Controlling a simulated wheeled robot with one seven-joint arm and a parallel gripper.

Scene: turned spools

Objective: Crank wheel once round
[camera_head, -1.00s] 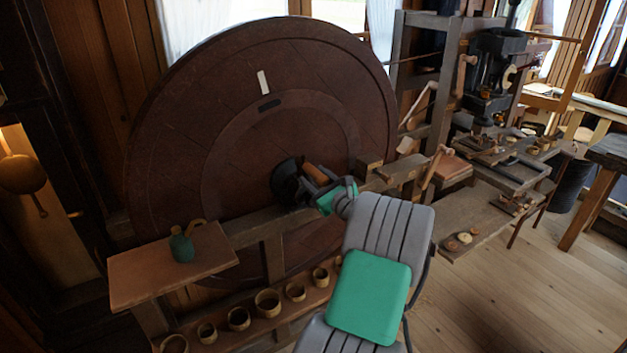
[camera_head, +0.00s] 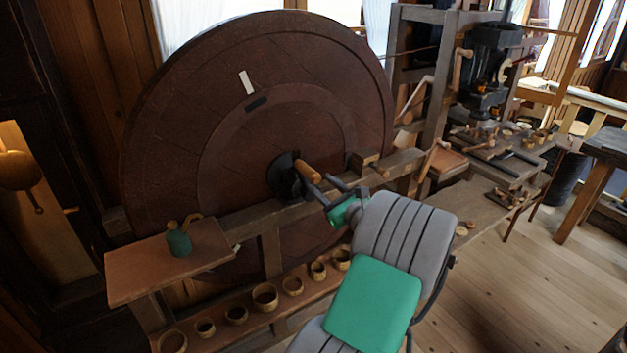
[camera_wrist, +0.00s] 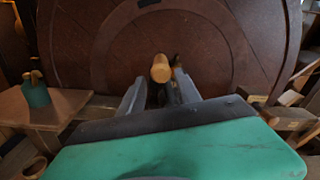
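The large dark brown wheel (camera_head: 175,150) stands upright, with a white mark (camera_head: 246,82) near its top, slightly left of the middle. A crank with a dark hub (camera_head: 283,177) and a wooden handle (camera_head: 309,172) sticks out near its centre. My gripper (camera_head: 318,181) is at the handle's near end, with its fingers apart. In the wrist view the handle's round end (camera_wrist: 160,68) shows between and just above the two grey fingertips (camera_wrist: 160,84). I see no finger pressed on it. The exact gap in depth is hard to tell.
A wooden rail with a block (camera_head: 365,160) runs in front of the wheel, right of the crank. A small shelf (camera_head: 130,270) with a green pot (camera_head: 179,242) is at the left. Several wooden cups (camera_head: 265,297) stand on a low board below. Open floor (camera_head: 500,290) lies right.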

